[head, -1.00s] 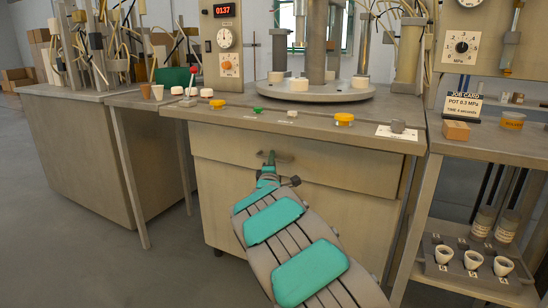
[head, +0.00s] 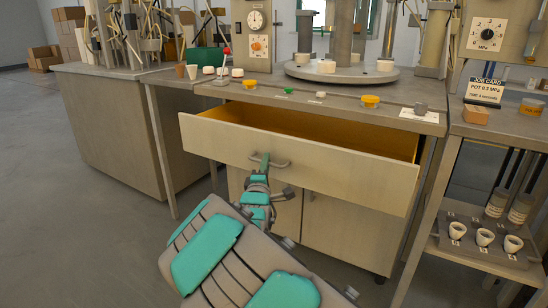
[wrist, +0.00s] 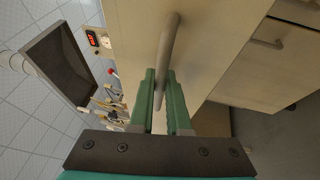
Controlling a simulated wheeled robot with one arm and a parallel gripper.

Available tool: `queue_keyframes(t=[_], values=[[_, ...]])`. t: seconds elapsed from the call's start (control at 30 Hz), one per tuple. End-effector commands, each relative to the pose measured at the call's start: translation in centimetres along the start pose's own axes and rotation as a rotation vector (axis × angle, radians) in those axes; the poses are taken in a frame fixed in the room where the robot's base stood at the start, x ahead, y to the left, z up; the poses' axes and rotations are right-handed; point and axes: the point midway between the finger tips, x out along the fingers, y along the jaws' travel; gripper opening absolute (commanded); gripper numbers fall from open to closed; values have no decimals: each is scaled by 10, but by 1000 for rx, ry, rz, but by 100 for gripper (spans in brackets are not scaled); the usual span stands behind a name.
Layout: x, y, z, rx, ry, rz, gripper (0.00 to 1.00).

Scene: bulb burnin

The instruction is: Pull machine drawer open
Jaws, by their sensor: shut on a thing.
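The machine drawer (head: 350,172) is pulled well out from under the worktop, and its yellowish inside shows along the top. Its bar handle (head: 280,163) is on the drawer front, left of the middle. My gripper (head: 262,163) is at the handle's left part. In the wrist view, the green fingers of my gripper (wrist: 164,100) stand on both sides of the grey handle (wrist: 170,50) and are shut on it. The drawer's inside floor is hidden by the front panel.
Below the drawer are closed cupboard doors (head: 335,235). The worktop above holds colored buttons and a round turntable (head: 340,75). A side shelf unit with a tray of white cups (head: 485,238) stands at right. The floor at left is clear.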

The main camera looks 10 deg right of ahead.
Motion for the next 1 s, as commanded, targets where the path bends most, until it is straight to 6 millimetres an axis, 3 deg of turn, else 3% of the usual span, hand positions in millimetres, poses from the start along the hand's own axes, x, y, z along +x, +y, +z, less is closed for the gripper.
queue_keyframes(t=[0.2, 0.6, 0.63, 0.8, 0.9, 1.0], values=[[-13, 2, -6, 1, 1, -2, 0], [-14, 2, -6, 1, 0, -3, 0], [-14, 2, -6, 1, 0, -3, 17], [-14, 2, -6, 1, 0, -2, 36], [-14, 2, -6, 1, 0, -2, 45], [-14, 2, -6, 1, 0, -1, 45]])
